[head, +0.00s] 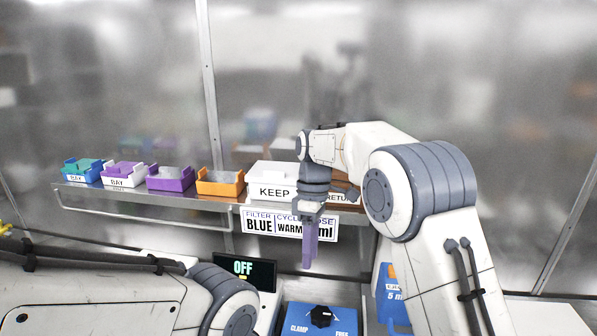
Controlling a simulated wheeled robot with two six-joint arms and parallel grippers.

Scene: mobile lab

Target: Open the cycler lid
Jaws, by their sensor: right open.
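No lid can be clearly made out as the cycler's in this view. A dark display (262,275) reading "OFF" stands at the lower middle, partly behind my left arm; I cannot tell whether it belongs to the cycler. My right gripper (308,262) points down with its purple fingers above and behind a blue unit with a black knob (321,316), marked "CLAMP" and "FREE". It is open, holds nothing visible, and appears apart from the unit. My left arm crosses the lower left; its gripper is out of view.
A shelf (130,194) bears several coloured trays and a white "KEEP" tray (268,178). A sign (259,223) hangs below it. A blue "5 ml" item (391,304) stands beside my right arm. A pale surface (550,314) at lower right looks clear.

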